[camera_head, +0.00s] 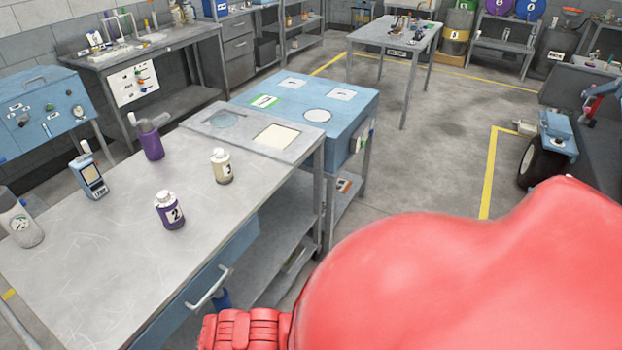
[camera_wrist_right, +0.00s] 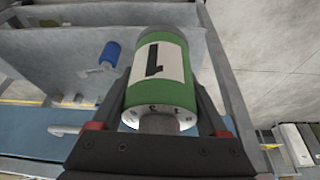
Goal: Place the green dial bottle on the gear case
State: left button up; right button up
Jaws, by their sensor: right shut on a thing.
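The green dial bottle (camera_wrist_right: 137,92) shows in the right wrist view, with a white label marked 1 and a pale end ringed with small figures. My right gripper (camera_wrist_right: 158,100) is shut around it, one finger on each side. The bottle and this gripper do not show in the head view, where my red arm covers the lower right. A blue box-shaped case (camera_head: 352,112), apparently the gear case, stands beyond the bench, with white squares, a green-edged label and a pale round spot (camera_head: 317,115) on top. My left gripper is not in view.
The grey workbench (camera_head: 90,265) holds a purple bottle marked 2 (camera_head: 169,211), a cream bottle (camera_head: 221,166), a dark purple bottle (camera_head: 151,143), a handheld meter (camera_head: 90,177) and a grey bottle (camera_head: 20,220). A grey plate (camera_head: 262,150) adjoins the case. Open floor lies right of it.

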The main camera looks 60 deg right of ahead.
aim_at(336, 105)
jog(key=l, duration=3.25)
